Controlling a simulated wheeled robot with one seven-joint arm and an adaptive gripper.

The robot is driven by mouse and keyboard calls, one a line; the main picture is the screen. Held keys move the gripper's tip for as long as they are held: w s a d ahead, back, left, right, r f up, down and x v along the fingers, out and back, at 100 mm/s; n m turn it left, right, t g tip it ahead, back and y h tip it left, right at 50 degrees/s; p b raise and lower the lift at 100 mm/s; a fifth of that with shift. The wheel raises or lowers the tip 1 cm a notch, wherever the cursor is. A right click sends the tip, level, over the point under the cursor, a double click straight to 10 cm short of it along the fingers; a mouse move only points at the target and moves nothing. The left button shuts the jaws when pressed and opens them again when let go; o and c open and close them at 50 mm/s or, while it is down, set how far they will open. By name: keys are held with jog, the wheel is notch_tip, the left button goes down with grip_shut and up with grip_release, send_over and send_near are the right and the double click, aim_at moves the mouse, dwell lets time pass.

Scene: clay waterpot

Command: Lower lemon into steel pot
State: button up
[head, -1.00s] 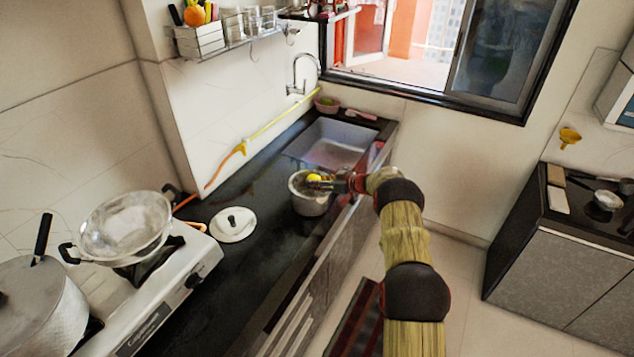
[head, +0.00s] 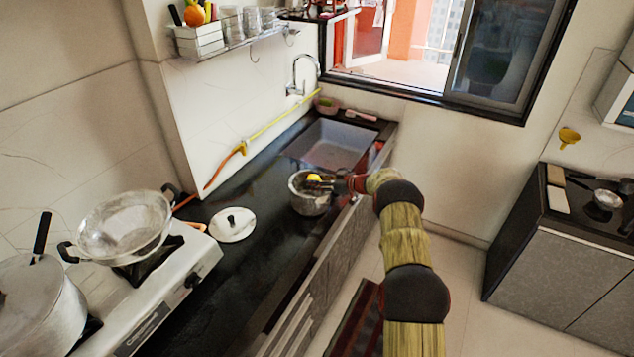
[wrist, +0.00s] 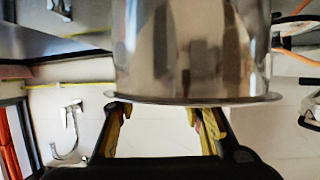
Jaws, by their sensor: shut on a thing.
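The steel pot (head: 310,205) stands uncovered on the dark counter, in front of the sink. It also fills the upper middle of the wrist view (wrist: 190,50), which is upside down. The yellow lemon (head: 314,178) shows at the pot's mouth in the head view. My gripper (head: 321,183) is shut on the lemon, reaching over the pot's right rim. In the wrist view, the yellow-padded fingers run past the rim and their tips are hidden by the pot wall. The lemon is hidden there too. I cannot tell whether it touches the pot's inside.
A white lid (head: 233,225) with a black knob lies on the counter left of the pot. The stove (head: 165,290) holds a strainer-like pan (head: 125,228) and a large pot (head: 40,305). The empty sink (head: 330,145) is behind. A yellow hose (head: 265,130) runs along the wall.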

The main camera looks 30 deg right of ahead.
jog(key=o, duration=1)
jog(key=f, duration=0.2)
jog(key=s+f, duration=0.1)
jog(key=shift+s+a+f+g, duration=0.1)
jog(key=shift+a+f+g, duration=0.1)
jog(key=shift+a+g, duration=0.1)
jog(key=shift+o, duration=1.2)
jog(key=shift+s+d+r, duration=0.2)
jog(key=shift+s+d, duration=0.05)
jog(key=shift+d, duration=0.05)
jog(key=v, duration=0.3)
jog(key=r+v, duration=0.1)
jog(key=v, duration=0.3)
jog(key=w+r+v, duration=0.1)
jog(key=v, duration=0.2)
jog(key=shift+s+d+r, duration=0.4)
jog(key=shift+s+r, duration=0.15)
